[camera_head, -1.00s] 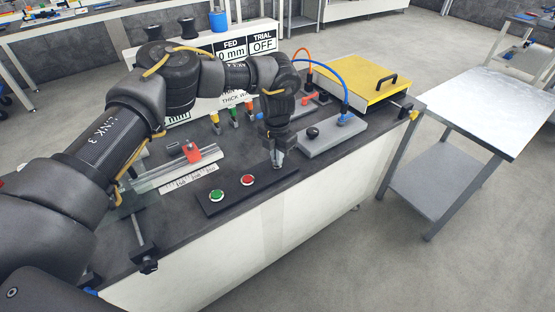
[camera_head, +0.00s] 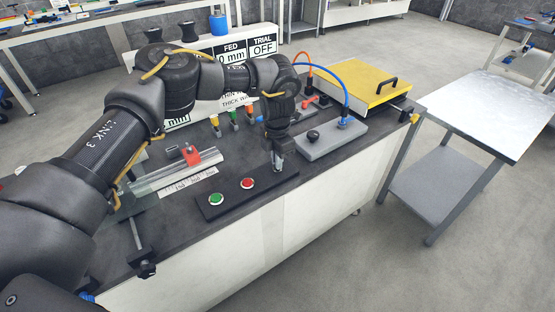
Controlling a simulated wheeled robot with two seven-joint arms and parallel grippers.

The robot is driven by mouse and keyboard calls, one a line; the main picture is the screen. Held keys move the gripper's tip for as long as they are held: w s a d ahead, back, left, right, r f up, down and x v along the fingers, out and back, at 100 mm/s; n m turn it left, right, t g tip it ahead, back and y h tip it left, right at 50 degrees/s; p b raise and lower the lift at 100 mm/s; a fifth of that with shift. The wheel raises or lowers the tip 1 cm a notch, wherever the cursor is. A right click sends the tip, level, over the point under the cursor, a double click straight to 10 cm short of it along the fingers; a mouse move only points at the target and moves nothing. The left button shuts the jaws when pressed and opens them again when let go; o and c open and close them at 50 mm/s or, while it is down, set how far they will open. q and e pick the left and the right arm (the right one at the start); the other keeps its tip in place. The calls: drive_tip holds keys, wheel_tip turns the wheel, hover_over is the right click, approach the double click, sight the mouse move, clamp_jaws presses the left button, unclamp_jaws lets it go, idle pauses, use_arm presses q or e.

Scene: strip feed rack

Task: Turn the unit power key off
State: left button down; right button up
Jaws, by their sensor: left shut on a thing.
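My left gripper (camera_head: 278,165) points straight down at the right end of the dark button panel (camera_head: 217,204), just right of the red button (camera_head: 247,183). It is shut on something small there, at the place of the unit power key. The fingers hide the key, so I cannot see which way it is turned. The green button (camera_head: 216,199) is at the panel's left part. The sign behind the bench (camera_head: 262,46) reads "TRIAL OFF" and "FED 0 mm". My right gripper is not in view.
A grey block with a black knob (camera_head: 313,134) and a blue hose stands to the right. A yellow-lidded box (camera_head: 357,82) is behind it. A steel side table (camera_head: 487,112) is empty.

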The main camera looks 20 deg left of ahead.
use_arm(q)
drive_tip(key=c, duration=1.6)
unclamp_jaws()
drive_tip(key=shift+o, duration=0.2)
wheel_tip(320, 180, up, 11)
drive_tip(key=b, duration=0.1)
drive_tip(key=shift+b, duration=0.3)
drive_tip(key=shift+f, duration=0.1)
